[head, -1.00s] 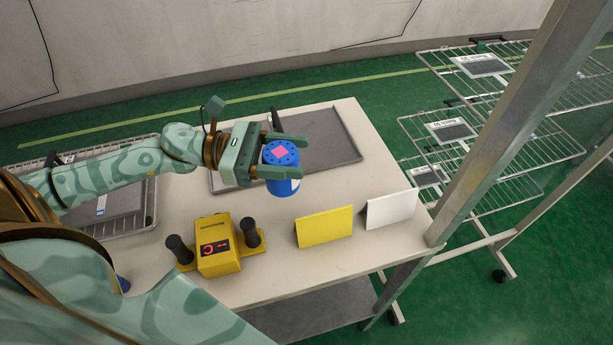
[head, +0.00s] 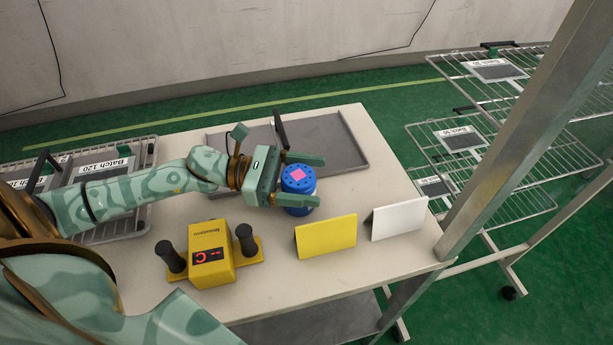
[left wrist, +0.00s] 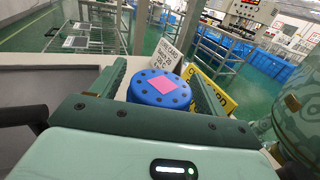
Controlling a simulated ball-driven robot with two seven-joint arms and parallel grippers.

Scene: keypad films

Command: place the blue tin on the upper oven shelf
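The blue tin (head: 299,189) has a dark-dotted blue lid with a pink square on top. My left gripper (head: 306,180) is shut on it, one finger on each side. In the left wrist view the tin (left wrist: 161,88) sits upright between the green fingers. Its base is close over the table, and I cannot tell whether it touches. On the right stands a rack of wire shelves; the upper shelf (head: 554,88) carries a labelled dark plate, and lower shelves (head: 490,178) show beneath it. My right gripper is not in view.
A grey tray (head: 345,160) lies behind the tin. A yellow sign (head: 326,236) and a white sign (head: 398,218) stand in front and right. A yellow device (head: 210,254) with two dark knobs is nearer me. A metal post (head: 520,130) rises before the shelves.

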